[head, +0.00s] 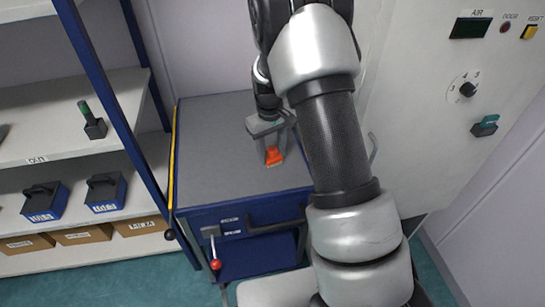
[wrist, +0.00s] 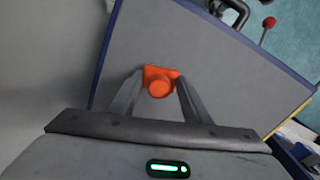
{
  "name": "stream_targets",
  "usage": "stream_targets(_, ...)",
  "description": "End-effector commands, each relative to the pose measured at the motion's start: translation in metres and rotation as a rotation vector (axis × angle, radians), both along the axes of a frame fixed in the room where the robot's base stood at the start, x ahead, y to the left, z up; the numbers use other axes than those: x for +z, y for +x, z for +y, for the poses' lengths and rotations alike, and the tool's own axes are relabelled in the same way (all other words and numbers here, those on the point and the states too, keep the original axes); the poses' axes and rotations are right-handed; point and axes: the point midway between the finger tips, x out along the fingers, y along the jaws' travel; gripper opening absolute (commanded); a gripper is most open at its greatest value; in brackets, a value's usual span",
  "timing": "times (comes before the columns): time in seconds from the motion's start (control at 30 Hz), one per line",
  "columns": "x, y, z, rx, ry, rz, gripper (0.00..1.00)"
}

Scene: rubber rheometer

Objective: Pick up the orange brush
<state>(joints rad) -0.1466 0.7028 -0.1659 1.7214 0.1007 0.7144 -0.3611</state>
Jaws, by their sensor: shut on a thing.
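The orange brush (head: 274,156) is between the fingers of my gripper (head: 273,150), over the grey top of the blue cabinet. I cannot tell whether the brush still touches the cabinet top. Its lower side is hidden.
The grey cabinet top (head: 215,135) is otherwise clear. A lever with a red knob (head: 215,264) sticks out at its front. Shelves at left hold a green-handled tool (head: 93,120), blue boxes (head: 45,202) and cardboard boxes (head: 82,234). A machine panel (head: 460,110) stands at right.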

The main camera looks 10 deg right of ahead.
Motion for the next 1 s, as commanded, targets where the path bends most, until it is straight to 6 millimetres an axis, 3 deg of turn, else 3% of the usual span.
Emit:
stream_targets(0.23,0.012,0.001,0.0,0.0,0.001,-0.002,0.2)
stream_targets(0.5,0.066,0.001,0.0,0.0,0.001,-0.005,0.2)
stream_targets(0.7,0.094,0.0,0.0,0.0,0.0,-0.001,0.2)
stream_targets(1.0,0.101,0.0,0.0,0.0,0.0,0.0,0.2)
